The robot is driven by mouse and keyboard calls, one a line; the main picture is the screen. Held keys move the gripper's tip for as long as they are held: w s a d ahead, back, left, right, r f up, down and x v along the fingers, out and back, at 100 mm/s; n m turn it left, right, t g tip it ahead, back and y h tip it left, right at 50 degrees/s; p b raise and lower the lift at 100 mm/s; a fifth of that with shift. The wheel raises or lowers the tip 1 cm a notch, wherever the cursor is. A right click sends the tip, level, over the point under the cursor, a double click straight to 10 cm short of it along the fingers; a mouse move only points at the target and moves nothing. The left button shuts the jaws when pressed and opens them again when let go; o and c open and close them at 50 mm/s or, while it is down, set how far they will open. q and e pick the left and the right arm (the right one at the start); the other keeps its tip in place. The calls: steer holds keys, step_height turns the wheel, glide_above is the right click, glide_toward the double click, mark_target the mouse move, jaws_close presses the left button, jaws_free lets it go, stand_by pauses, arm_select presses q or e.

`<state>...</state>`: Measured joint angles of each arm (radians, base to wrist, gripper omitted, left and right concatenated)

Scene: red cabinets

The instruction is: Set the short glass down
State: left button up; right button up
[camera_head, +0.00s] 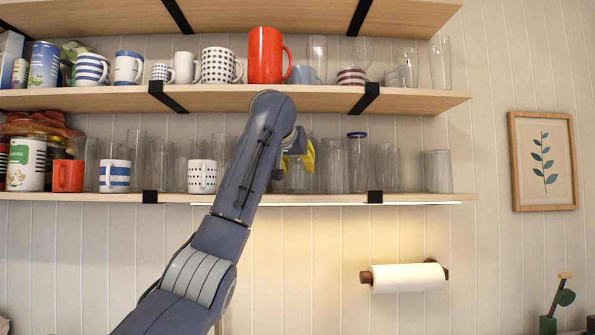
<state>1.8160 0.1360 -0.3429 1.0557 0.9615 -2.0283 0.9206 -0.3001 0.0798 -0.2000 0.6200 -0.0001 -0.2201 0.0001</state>
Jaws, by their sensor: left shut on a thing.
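My left arm reaches up across the middle of the view to the lower shelf (420,196). My left gripper (298,158), with yellow fingertips, is partly hidden behind my own wrist. It is shut on a short clear glass (298,180), which shows just below the fingers at shelf height. I cannot tell whether the glass's base touches the shelf. My right gripper is not in view.
Clear glasses (335,170) stand close on the right, with a blue-lidded jar (358,162) beyond. A dotted mug (202,177) stands to the left. The upper shelf (430,100) holds mugs, including a large red one (266,56). A paper towel roll (405,278) hangs below.

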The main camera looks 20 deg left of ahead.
arm_select(q)
steer(key=shift+f, duration=0.7)
steer(key=o, duration=1.4)
steer(key=shift+f, duration=0.1)
steer(key=shift+s+r, duration=0.2)
steer(key=v, duration=1.1)
steer(key=shift+s+r, duration=0.15)
steer(key=shift+s, duration=0.15)
